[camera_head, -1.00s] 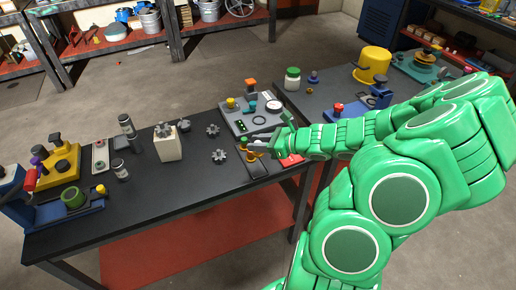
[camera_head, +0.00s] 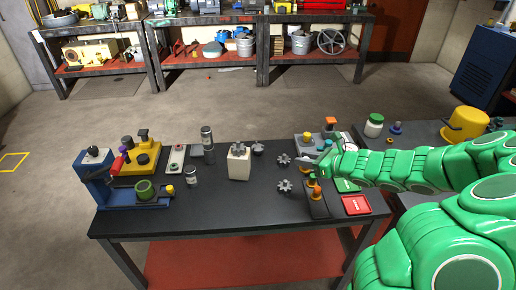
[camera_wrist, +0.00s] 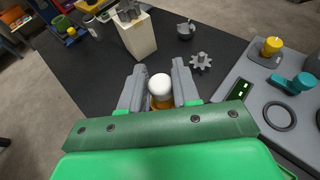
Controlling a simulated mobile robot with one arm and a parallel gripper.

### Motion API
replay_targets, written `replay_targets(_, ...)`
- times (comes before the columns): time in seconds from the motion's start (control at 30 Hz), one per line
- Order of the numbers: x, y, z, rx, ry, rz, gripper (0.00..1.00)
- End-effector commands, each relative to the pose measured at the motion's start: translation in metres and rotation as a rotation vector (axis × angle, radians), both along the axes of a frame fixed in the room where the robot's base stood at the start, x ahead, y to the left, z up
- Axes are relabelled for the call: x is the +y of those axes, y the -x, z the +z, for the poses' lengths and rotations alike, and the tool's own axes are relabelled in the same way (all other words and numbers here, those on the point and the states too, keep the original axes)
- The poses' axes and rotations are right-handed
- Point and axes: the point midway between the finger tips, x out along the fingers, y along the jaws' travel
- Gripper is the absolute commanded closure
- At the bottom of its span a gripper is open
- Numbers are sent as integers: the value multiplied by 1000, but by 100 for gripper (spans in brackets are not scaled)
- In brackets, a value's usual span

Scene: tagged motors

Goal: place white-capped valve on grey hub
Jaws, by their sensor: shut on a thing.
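The white-capped valve, with an orange-brown body, stands between my fingers in the wrist view; its white cap (camera_wrist: 160,85) is uppermost. My gripper (camera_wrist: 160,90) is shut on it, one grey finger on each side. In the head view my gripper (camera_head: 322,161) is over the table's right part, and the valve cannot be made out there. Grey toothed, hub-like pieces are on the table: one (camera_head: 284,159) at the middle, one (camera_head: 285,185) nearer the front, one (camera_head: 258,147) behind. Another (camera_head: 238,148) sits on a cream block (camera_head: 239,166). I cannot tell which is the grey hub.
A dark stand (camera_head: 317,205) with orange-based knobs and a red tray (camera_head: 356,205) are at the front right. A blue fixture (camera_head: 97,182) stands at the left. The front middle is clear.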

Motion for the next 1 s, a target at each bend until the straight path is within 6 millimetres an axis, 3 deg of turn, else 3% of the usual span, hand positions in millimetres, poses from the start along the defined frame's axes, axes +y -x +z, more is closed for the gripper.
replay_targets(0.5, 63, -62, 22, -4, -7, 2, 100)
replay_targets(1.0, 119, -99, 40, 1, -33, -2, 100)
